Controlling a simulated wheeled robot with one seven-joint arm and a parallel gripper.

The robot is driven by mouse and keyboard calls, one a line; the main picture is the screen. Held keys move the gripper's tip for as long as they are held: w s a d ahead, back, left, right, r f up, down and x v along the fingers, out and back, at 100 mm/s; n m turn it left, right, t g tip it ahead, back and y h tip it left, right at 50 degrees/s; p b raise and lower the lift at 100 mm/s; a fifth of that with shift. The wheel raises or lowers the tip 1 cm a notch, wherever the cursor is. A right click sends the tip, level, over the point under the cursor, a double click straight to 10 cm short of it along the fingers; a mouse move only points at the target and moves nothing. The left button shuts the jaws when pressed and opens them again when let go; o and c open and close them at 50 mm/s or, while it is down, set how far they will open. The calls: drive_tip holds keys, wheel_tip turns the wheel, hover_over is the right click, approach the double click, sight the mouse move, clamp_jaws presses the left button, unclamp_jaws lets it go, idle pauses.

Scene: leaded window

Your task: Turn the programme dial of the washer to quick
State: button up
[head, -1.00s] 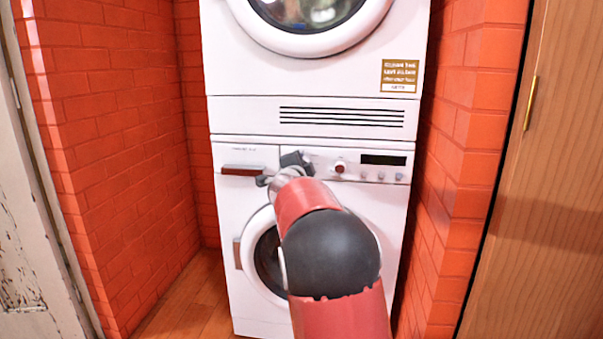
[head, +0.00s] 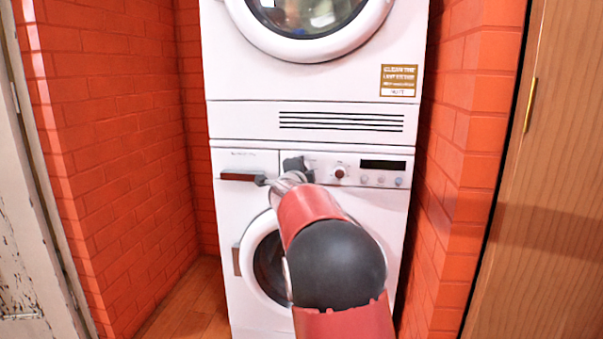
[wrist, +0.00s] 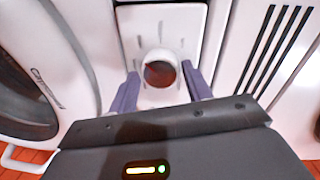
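The washer (head: 225,225) is the lower white machine, with a control panel (head: 322,160) along its top. In the head view my gripper (head: 297,165) is at the left end of this panel, beside the drawer handle. In the wrist view a round white dial (wrist: 160,72) with a red-brown centre sits between my two fingers (wrist: 160,88). The fingers are spread to either side of it; I cannot tell whether they touch it. Faint marks surround the dial, with no readable labels.
A dark display (head: 383,164) and small buttons (head: 377,181) lie farther right on the panel. A slotted vent (head: 341,121) is above. Red brick walls (head: 125,150) flank the machines closely. A wooden door (head: 535,190) stands at right.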

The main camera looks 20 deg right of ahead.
drive_tip(key=shift+o, duration=1.3)
drive_tip(key=shift+r, duration=0.1)
drive_tip(key=v, duration=0.7)
drive_tip(key=shift+s+a, duration=0.25)
drive_tip(key=shift+s, duration=0.1)
